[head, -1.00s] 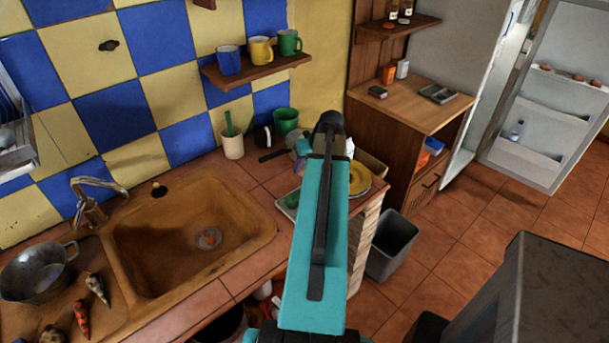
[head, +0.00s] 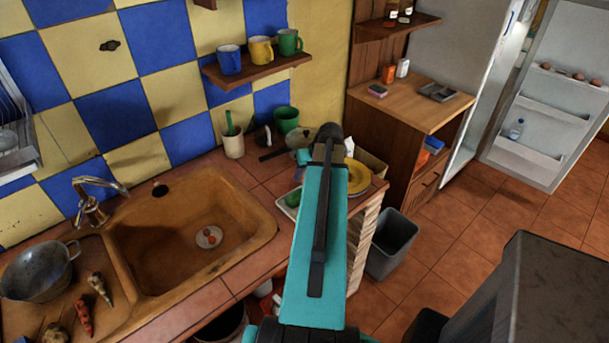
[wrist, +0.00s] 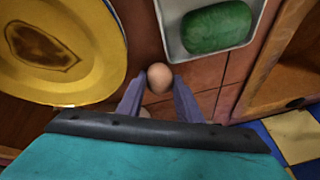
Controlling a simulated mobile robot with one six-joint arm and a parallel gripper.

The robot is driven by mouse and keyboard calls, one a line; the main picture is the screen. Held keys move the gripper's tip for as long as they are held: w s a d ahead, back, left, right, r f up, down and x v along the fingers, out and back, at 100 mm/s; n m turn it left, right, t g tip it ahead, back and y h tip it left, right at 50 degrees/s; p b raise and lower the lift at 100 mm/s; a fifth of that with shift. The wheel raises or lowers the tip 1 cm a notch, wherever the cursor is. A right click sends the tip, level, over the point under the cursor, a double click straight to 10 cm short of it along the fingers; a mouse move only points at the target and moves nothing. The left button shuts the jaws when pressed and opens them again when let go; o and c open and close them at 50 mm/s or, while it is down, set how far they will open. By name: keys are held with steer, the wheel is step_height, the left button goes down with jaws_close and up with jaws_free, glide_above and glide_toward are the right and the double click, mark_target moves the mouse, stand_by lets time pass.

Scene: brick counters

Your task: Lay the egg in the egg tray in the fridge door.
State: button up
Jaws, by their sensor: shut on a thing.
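The egg (wrist: 159,76) is brown and sits between the two fingertips of my gripper (wrist: 159,84) in the wrist view, with the fingers closed on its sides. Below it lie the tiled counter and dishes; the gap under the egg cannot be judged. In the head view my arm reaches over the counter end, and its links hide the fingers and the egg. The fridge door (head: 532,112) stands open at the far right. Its upper shelf holds the egg tray (head: 590,84), with several brown eggs in it. My gripper is well to the left of that door.
A yellow plate (wrist: 95,80) and a white dish (wrist: 172,35) with a green oval thing (wrist: 216,26) flank the egg. A wooden cabinet (head: 395,140) stands between counter and fridge. A grey bin (head: 392,240) is on the floor; open floor lies before the fridge door.

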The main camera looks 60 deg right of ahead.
steer(key=shift+s+a+f, duration=0.1)
steer(key=shift+f, duration=0.25)
steer(key=o, duration=0.5)
steer(key=shift+a, duration=0.1)
steer(key=shift+s+f, duration=0.1)
steer(key=shift+r, duration=0.35)
steer(key=shift+s+r, duration=0.1)
steer(key=shift+r, duration=0.35)
steer(key=shift+b+v, duration=1.2)
steer(key=shift+v, duration=4.45)
